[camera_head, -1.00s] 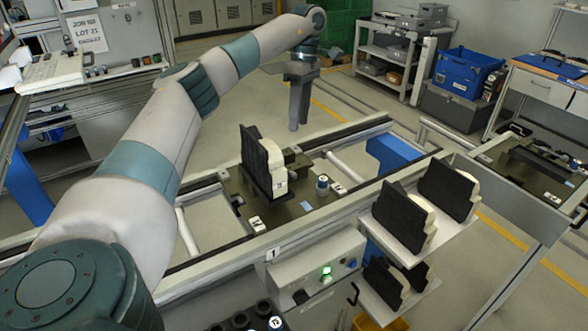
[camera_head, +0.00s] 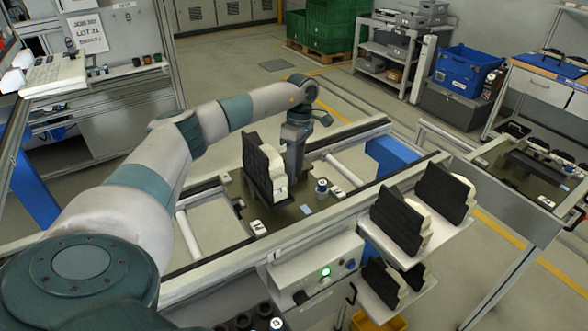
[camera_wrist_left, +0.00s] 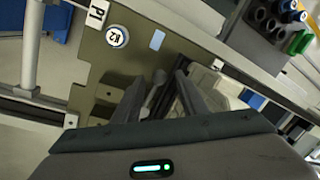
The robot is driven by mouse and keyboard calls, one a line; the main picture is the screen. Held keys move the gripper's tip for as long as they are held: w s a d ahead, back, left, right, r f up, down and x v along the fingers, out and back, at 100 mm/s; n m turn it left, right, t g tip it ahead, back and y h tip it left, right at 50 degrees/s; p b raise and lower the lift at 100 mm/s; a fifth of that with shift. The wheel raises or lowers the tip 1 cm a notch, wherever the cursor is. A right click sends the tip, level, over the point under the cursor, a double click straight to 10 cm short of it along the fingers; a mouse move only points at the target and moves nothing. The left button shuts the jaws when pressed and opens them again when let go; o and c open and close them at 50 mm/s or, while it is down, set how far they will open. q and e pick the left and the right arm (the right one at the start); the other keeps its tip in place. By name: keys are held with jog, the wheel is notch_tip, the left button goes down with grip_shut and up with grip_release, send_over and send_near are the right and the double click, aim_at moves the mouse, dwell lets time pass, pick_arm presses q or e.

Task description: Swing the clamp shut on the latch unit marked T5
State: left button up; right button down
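My left gripper (camera_head: 295,165) points down over the olive pallet plate (camera_head: 285,222), just behind an upright black plate with a cream part (camera_head: 263,170). In the left wrist view, the fingers (camera_wrist_left: 164,88) are spread apart over the plate (camera_wrist_left: 112,62). A grey lever-like piece (camera_wrist_left: 153,88) shows between them; I cannot tell if they touch it. Its lower end is hidden by the gripper. A round white-capped part (camera_wrist_left: 117,37) stands on the plate, and shows at the right in the head view (camera_head: 322,186). I cannot read a T5 mark. My right gripper is out of view.
The pallet sits between conveyor rails (camera_head: 330,212). Black-and-cream parts (camera_head: 445,192) stand on a white shelf (camera_head: 428,240) at the front right. A control box with a green light (camera_head: 312,280) is at the front. A second pallet (camera_head: 540,170) lies at the far right.

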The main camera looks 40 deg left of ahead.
pick_arm(q)
jog(key=shift+s+f, duration=0.15)
jog(key=shift+f, duration=0.55)
grip_shut()
